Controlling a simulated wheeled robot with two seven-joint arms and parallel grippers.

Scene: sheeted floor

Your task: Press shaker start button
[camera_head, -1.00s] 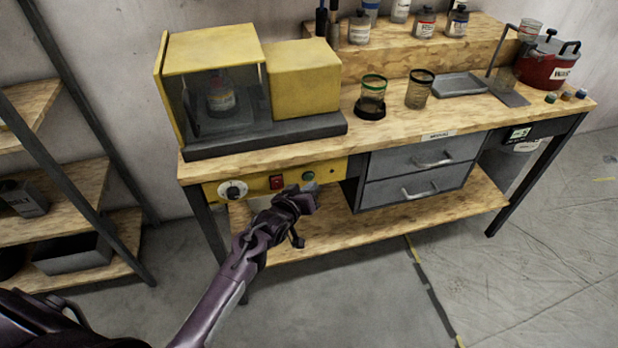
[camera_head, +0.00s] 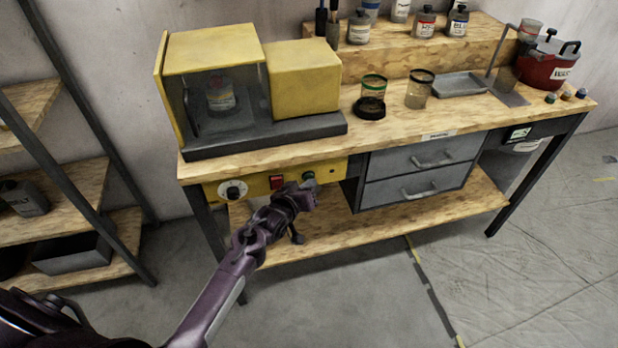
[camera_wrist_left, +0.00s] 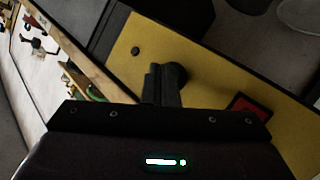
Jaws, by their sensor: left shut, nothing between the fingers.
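The yellow shaker (camera_head: 303,75) stands at the left of the bench, with a labelled bottle (camera_head: 220,97) behind its clear front. Its yellow control panel (camera_head: 250,187) hangs under the bench edge, with a white dial (camera_head: 233,191), a red switch (camera_head: 276,182) and a green button (camera_head: 308,176). The red switch also shows in the left wrist view (camera_wrist_left: 250,107). My left gripper (camera_head: 311,186) is shut and empty, its tips at the panel beside the green button. In the left wrist view the fingers (camera_wrist_left: 163,85) overlap a dark round part; contact cannot be told. My right gripper is out of view.
Grey drawers (camera_head: 418,172) hang right of the panel, above a lower wooden shelf (camera_head: 400,222). Glass jars (camera_head: 420,90), a tray (camera_head: 460,84) and a red pot (camera_head: 548,68) stand on the bench. A shelf rack (camera_head: 70,190) is at the left. The floor in front is clear.

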